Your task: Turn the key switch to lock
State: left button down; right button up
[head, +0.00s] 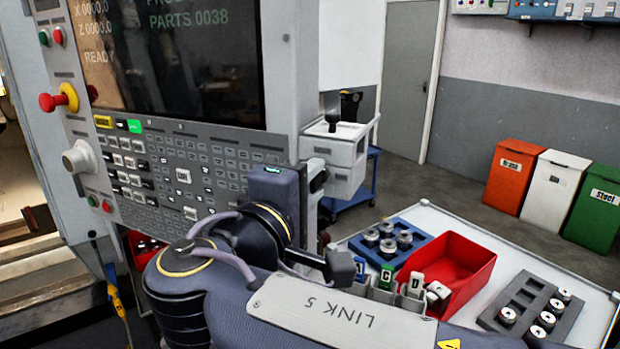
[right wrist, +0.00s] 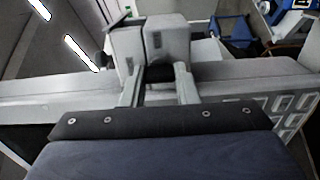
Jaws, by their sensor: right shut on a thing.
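My right gripper (head: 316,178) is at the right edge of the machine's control panel (head: 195,160), its housing and wrist covering the panel's lower right corner in the head view. In the right wrist view its two fingers (right wrist: 158,78) reach to a grey block-shaped housing (right wrist: 150,42). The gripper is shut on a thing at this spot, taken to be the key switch. The key itself and its lock or unlock marks are hidden by the fingers and wrist, so its angle cannot be told. My left gripper is not in view.
A red emergency stop button (head: 58,100) and a grey knob (head: 80,157) stick out at the panel's left. A bench with a red bin (head: 450,265), a blue holder (head: 405,240) and a dark tray (head: 530,305) stands right, close to my arm.

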dwell(0.5)
jog(key=o, duration=0.7)
jog(key=b+v, duration=0.2)
jog(key=v, duration=0.6)
jog(key=shift+f, duration=0.1)
